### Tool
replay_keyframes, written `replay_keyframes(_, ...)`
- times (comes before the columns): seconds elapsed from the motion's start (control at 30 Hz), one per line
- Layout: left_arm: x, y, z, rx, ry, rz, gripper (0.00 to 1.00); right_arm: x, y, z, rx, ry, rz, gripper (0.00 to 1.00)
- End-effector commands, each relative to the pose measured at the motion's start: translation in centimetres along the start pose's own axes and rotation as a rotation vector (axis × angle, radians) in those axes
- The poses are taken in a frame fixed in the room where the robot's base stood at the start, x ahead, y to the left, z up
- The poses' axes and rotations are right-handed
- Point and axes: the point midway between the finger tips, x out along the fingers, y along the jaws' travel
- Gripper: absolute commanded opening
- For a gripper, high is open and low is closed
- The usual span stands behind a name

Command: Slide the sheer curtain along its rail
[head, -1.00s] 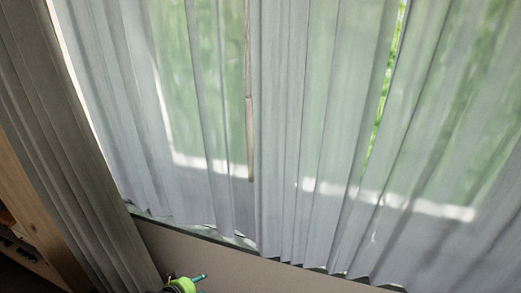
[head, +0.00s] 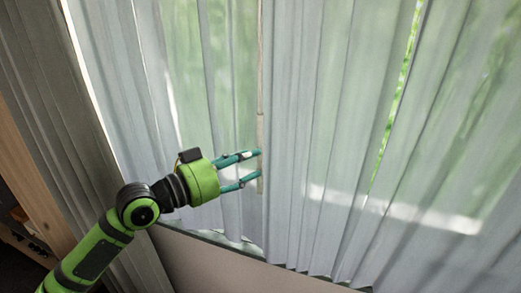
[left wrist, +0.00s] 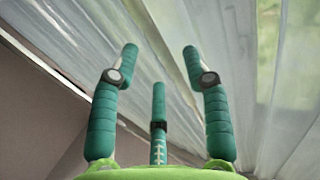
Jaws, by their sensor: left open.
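The pale, translucent sheer curtain (head: 320,120) hangs in long pleats across the window, with a narrow gap at right showing green outside. A thin beige rod (head: 261,125) hangs down along a fold left of centre. My left gripper (head: 258,165) is open, its teal fingers pointing right at the rod's lower part, one above the other. I cannot tell whether they touch the rod or the cloth. In the left wrist view the open fingers (left wrist: 160,55) are spread and empty, with the curtain (left wrist: 235,65) beyond them. My right gripper is not in view.
A heavier grey-brown drape (head: 50,90) hangs at the left beside the sheer curtain. A wooden unit (head: 40,195) stands at the far left edge. A plain beige wall (head: 225,268) lies below the curtain hem.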

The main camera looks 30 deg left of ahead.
Motion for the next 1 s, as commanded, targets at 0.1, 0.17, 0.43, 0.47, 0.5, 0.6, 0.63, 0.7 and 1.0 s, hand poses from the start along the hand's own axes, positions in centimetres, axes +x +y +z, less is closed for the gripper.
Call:
replay_keyframes(0.1,1.6,0.0,-0.5,-0.002,0.003,0.0,0.47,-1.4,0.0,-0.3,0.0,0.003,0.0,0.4)
replay_keyframes(0.17,2.2,-0.1,-0.5,-0.003,0.003,-0.002,0.47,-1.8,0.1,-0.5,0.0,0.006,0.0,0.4)
replay_keyframes(0.43,3.9,0.0,-0.1,-0.001,0.001,-0.001,0.47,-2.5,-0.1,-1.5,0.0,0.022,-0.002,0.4)
replay_keyframes(0.47,4.0,0.0,0.0,0.0,0.0,-0.001,0.47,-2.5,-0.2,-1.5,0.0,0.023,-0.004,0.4)
replay_keyframes(0.5,4.0,0.0,0.0,0.0,0.0,-0.001,0.47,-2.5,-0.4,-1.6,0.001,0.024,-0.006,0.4)
replay_keyframes(0.6,4.0,0.0,0.1,0.0,-0.001,-0.001,0.47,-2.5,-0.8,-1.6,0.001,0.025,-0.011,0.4)
replay_keyframes(0.63,4.0,0.0,0.1,0.0,-0.001,-0.001,0.47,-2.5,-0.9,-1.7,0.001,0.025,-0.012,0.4)
replay_keyframes(0.7,4.0,0.0,0.1,0.0,0.0,-0.001,0.39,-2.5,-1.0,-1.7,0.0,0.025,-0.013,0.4)
replay_keyframes(1.0,4.0,0.0,0.0,0.0,0.0,-0.002,0.0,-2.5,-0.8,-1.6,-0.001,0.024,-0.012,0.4)
